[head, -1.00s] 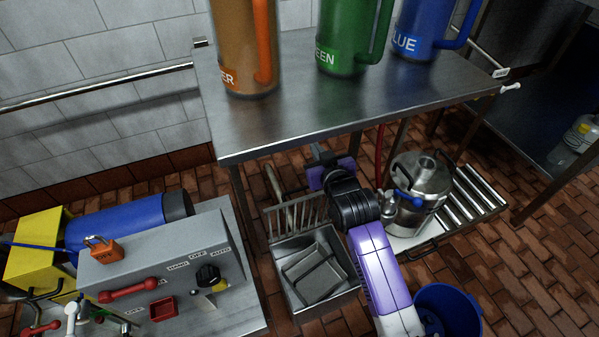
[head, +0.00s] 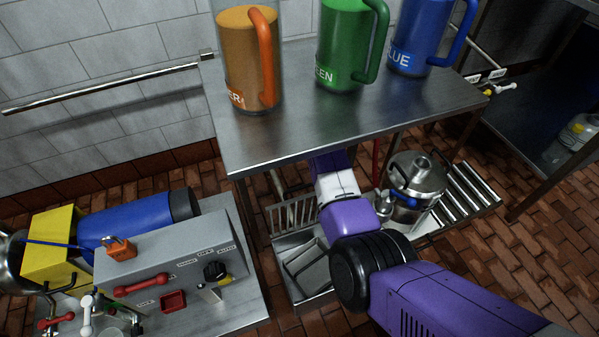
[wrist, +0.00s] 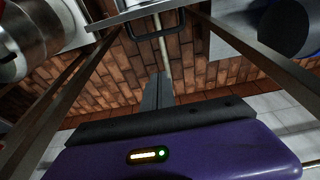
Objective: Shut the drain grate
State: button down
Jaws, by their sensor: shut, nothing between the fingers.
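The drain grate (head: 292,215) is a row of metal bars standing raised along the back edge of a steel basin (head: 283,242) under the table, in the head view. The open basin has a grey rectangular piece inside it. My arm passes over the basin's right side and reaches under the tabletop, so the gripper is hidden in the head view. In the wrist view my gripper (wrist: 158,78) is shut and empty, its dark fingers pointing over brick floor. I cannot make out the grate for certain in the wrist view.
The steel table (head: 330,130) bears orange, green and blue jugs above my arm. A steel pot (head: 417,175) and a roller rack (head: 468,200) lie right of the arm. A grey control box (head: 170,265) stands left. Table legs flank the gripper in the wrist view.

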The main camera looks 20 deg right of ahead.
notch_tip(320, 180, down, 9)
jog(key=s+b, duration=0.1)
jog(key=b, duration=0.3)
jog(key=shift+s, duration=0.3)
dwell(0.4)
jog(key=shift+f, duration=0.1)
jog(key=shift+s, duration=0.1)
